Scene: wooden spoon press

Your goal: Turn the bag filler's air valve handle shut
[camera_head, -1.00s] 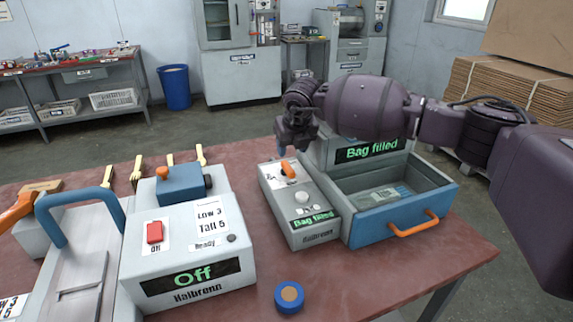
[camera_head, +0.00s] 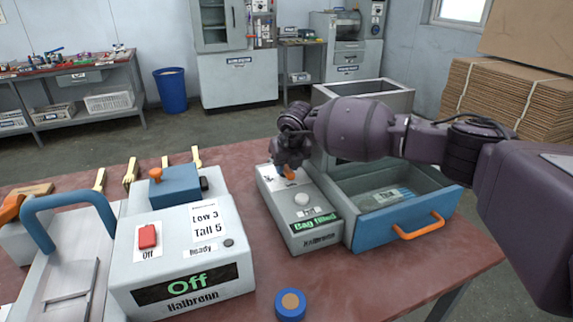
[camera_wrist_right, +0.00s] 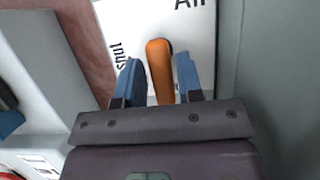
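The orange air valve handle (camera_head: 289,174) is on top of the grey bag filler control box (camera_head: 318,232). My right gripper (camera_head: 287,166) is lowered over it and hides part of it in the head view. In the right wrist view the handle (camera_wrist_right: 160,68) lies between the two blue fingertips of my right gripper (camera_wrist_right: 159,80). The fingers stand apart on either side of it, with a small gap visible at the left finger. My left gripper is not in view.
The blue-fronted drawer (camera_head: 405,220) with an orange pull stands open right of the control box, holding a bag. The press control unit (camera_head: 182,258) reading "Off" is at left. A round blue puck (camera_head: 290,304) lies near the table's front edge.

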